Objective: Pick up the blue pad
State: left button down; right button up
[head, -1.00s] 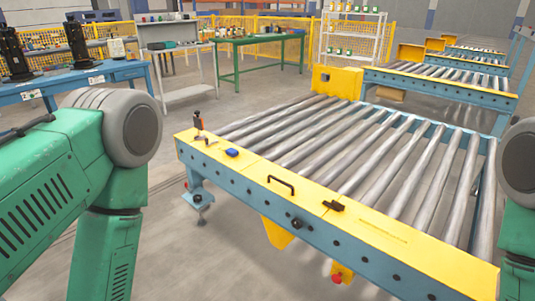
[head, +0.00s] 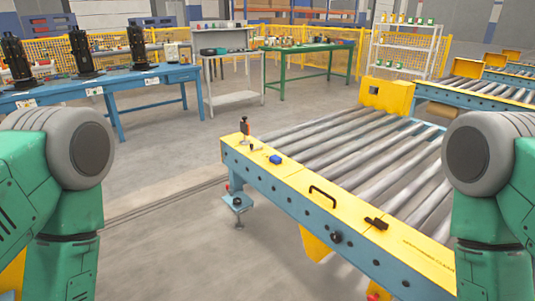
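The blue pad (head: 275,159) is a small blue block lying on the yellow edge plate of the roller conveyor, near its left corner. It sits between a small upright black-and-orange device (head: 245,131) and a black handle (head: 322,195). My green arms come in at the left and right edges of the head view. Both grippers are outside the picture, and nothing touches the pad.
The roller conveyor (head: 310,215) fills the right front. A blue table (head: 150,98) with several black machines stands at the left back. A green table (head: 300,74) and a grey bench (head: 233,98) stand further back. Open floor lies left of the conveyor.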

aim_at(275, 159)
jog(key=i+j+z, duration=0.1)
jog(key=i+j, duration=0.25)
jog(key=i, duration=0.2)
jog(key=i+j+z, duration=0.15)
jog(key=i+j, duration=0.25)
jog(key=i, duration=0.15)
jog(key=i+j+z, duration=0.1)
jog(key=i+j, duration=0.25)
jog(key=i, duration=0.25)
jog(key=i+j+z, duration=0.1)
jog(key=i+j, duration=0.3)
jog(key=i, duration=0.15)
jog(key=i+j, duration=0.4)
jog(key=i, duration=0.2)
jog(key=l+z, duration=0.05)
